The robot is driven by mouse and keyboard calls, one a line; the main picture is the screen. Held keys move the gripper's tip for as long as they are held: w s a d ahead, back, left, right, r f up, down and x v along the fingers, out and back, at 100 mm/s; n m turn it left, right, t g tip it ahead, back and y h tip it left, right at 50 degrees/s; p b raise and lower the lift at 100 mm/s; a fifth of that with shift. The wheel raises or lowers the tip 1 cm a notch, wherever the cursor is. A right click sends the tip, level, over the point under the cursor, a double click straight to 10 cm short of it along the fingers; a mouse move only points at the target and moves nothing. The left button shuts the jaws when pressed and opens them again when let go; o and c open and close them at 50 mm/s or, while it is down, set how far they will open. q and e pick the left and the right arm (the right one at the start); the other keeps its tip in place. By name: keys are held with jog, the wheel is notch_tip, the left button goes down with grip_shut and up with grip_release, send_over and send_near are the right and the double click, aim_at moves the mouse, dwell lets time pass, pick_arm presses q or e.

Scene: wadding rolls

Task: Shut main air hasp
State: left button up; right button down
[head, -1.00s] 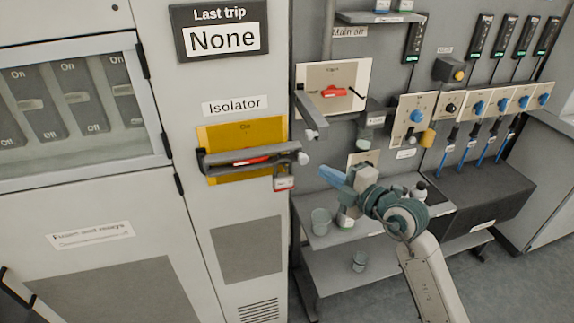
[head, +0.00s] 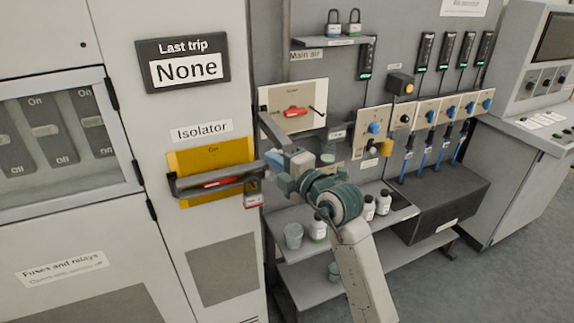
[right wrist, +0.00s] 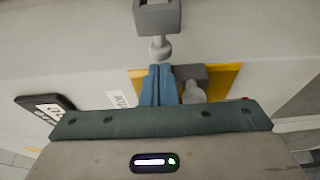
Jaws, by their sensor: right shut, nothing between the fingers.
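The main air panel (head: 310,93) is a cream plate with a red handle (head: 292,113). Its grey hasp bar (head: 273,131) swings out from the plate's left side toward me, standing open. My right gripper (head: 274,160) is at the bar's near end and partly hides it in the head view. In the right wrist view its blue fingers (right wrist: 158,84) are shut and empty, with tips just below a grey block with a round knob (right wrist: 160,45), apparently the hasp's end. I cannot tell whether they touch. My left gripper is out of view.
The yellow isolator panel (head: 205,160) at left has a grey bar across it and a red padlock (head: 254,201). Two padlocks (head: 343,24) stand on the upper shelf. Bottles (head: 375,207) and a cup (head: 293,235) stand on the shelf below my arm.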

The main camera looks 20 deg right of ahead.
jog(key=shift+w+a, duration=0.2)
jog(key=shift+w, duration=0.3)
jog(key=shift+d, duration=0.1)
